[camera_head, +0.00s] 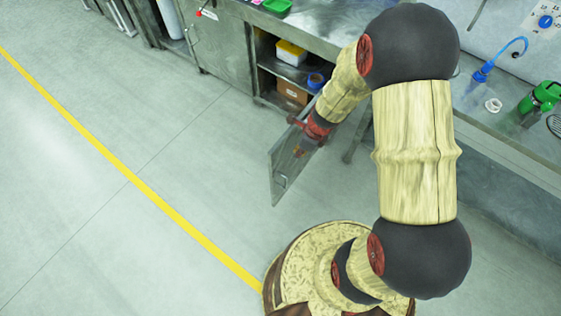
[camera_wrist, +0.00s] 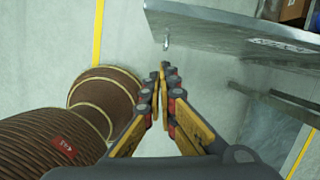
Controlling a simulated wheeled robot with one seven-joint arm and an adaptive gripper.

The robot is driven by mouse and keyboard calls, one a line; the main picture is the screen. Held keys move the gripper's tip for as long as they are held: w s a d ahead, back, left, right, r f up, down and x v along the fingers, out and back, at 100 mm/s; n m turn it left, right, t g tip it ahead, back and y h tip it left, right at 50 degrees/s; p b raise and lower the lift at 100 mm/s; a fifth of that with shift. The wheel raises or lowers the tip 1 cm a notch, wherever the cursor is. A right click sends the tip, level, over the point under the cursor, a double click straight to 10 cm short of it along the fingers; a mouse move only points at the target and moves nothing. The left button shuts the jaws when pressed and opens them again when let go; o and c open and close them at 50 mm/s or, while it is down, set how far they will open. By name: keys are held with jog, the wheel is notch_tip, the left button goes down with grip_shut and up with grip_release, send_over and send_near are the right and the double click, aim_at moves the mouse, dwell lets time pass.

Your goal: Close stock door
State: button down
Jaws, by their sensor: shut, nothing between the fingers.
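The stock door (camera_head: 278,172) is a grey metal panel standing wide open, out from the cabinet into the room. In the wrist view the door (camera_wrist: 225,30) crosses the upper right, with a small handle (camera_wrist: 167,42) near its left end and a label on its face. My gripper (camera_wrist: 162,72) is shut and empty, its fingertips together beside the door, close to the handle end. I cannot tell whether it touches the door. In the head view my wrist hides part of the door, and the fingertips are hard to make out.
The open cabinet holds a yellow and white box (camera_head: 291,53), a cardboard box (camera_head: 292,92) and a blue item (camera_head: 316,80). The steel worktop (camera_head: 330,22) runs above. A table leg (camera_head: 357,140) stands right of the door. The floor left of the door is clear.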

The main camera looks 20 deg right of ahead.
jog(key=w+a+f+m+b, duration=0.2)
jog(key=w+f+b, duration=0.3)
jog(key=f, duration=0.4)
jog(key=shift+w+a+f, duration=0.35)
jog(key=shift+w+a, duration=0.05)
jog(key=shift+a, duration=0.2)
